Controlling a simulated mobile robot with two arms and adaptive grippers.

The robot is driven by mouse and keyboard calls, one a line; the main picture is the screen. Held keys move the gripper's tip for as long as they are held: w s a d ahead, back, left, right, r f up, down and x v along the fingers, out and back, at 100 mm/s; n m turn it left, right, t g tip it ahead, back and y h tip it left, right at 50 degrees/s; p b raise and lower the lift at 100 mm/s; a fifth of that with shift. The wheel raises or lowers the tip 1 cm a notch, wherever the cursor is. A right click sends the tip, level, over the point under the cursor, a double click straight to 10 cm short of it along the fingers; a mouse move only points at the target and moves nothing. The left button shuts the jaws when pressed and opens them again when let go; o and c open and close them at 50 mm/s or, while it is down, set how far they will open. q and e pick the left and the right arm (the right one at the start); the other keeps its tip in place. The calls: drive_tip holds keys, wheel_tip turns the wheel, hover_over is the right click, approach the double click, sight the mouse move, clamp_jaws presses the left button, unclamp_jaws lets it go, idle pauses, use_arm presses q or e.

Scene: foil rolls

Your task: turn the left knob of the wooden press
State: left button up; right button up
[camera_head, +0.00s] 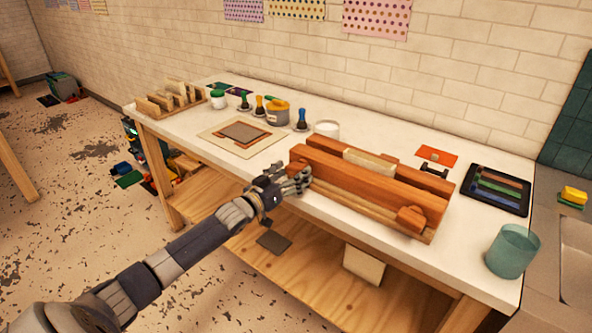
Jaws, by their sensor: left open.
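The wooden press (375,183) lies on the white table toward the right, a long block of reddish wooden bars with a pale strip (370,162) between them. Its right knob (411,218) shows at the right end of the front side. My left gripper (302,178) is open at the left end of the press, where the left knob would sit. The gripper hides that knob, and I cannot tell whether the fingers touch it. My right gripper is not in view.
A teal cup (512,251) stands at the table's right front corner, near a black tray (494,190) of coloured strips. A white cup (327,129) and small bottles stand behind the press. A flat board (240,136) lies left of it.

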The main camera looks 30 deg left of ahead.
use_arm(q)
drive_tip(key=shift+w+d, duration=0.1)
drive_tip(key=shift+w, duration=0.95)
drive_tip(key=c, duration=1.1)
drive_tip(key=shift+o, duration=0.2)
drive_tip(key=shift+f+m, duration=0.1)
drive_tip(key=shift+m, duration=2)
drive_tip(key=o, duration=1.1)
drive_tip(key=shift+c, duration=0.2)
drive_tip(key=shift+s, duration=0.1)
